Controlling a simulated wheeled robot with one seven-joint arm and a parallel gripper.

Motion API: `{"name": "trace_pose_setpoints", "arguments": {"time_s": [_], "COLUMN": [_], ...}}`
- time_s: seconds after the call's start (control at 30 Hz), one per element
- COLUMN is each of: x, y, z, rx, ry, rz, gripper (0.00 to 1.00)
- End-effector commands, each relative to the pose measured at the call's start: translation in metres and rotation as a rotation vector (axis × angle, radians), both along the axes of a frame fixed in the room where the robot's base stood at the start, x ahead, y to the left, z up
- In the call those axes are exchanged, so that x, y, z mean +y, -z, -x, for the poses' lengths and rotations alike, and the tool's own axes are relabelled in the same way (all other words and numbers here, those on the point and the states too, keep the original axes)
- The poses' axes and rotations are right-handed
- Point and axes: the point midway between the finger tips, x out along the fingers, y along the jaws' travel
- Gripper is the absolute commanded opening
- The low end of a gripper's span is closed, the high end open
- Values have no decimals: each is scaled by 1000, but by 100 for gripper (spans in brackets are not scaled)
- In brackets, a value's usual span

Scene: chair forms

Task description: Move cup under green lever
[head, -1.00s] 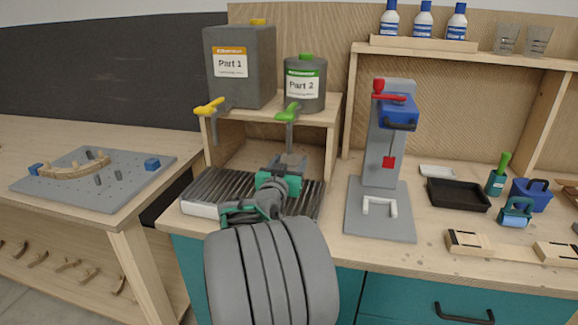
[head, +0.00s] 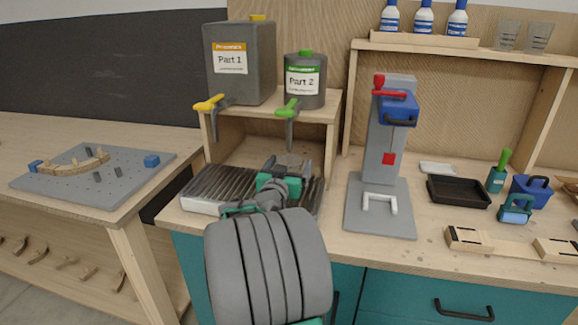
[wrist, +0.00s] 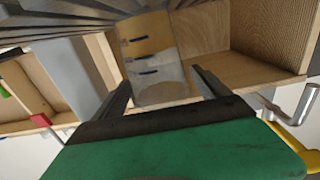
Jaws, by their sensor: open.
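A clear cup (wrist: 152,62) with an amber layer inside shows in the wrist view, between the fingers of my gripper (wrist: 160,80). The fingers are open, one on each side of the cup; I cannot tell whether they touch it. In the head view my gripper (head: 288,164) is over the ribbed drip tray (head: 222,187), below the green lever (head: 289,110), and I cannot make out the cup there. The green lever is on the grey Part 2 container (head: 305,97). A yellow lever (head: 210,103) is on the Part 1 container (head: 240,85) to its left.
The wooden shelf (head: 270,113) carries both containers above my gripper. A grey press stand (head: 380,210) with a blue head stands to the right. A black tray (head: 458,192) lies further right. A pegboard plate (head: 95,178) lies on the left table.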

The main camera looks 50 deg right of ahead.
Motion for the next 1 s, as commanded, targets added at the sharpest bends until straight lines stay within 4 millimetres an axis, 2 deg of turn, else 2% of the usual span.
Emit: {"name": "trace_pose_setpoints", "arguments": {"time_s": [0.1,0.17,0.5,0.6,0.73,1.0], "x": [0,8,86,102,111,111], "y": [-5,-2,-1,-1,-2,-2], "z": [0,2,34,41,46,47], "rx": [0,0,-3,0,0,0], "ry": [0,-2,-5,-5,-1,0], "rz": [0,1,1,0,1,0], "gripper": [86,86,86,86,86,86]}}
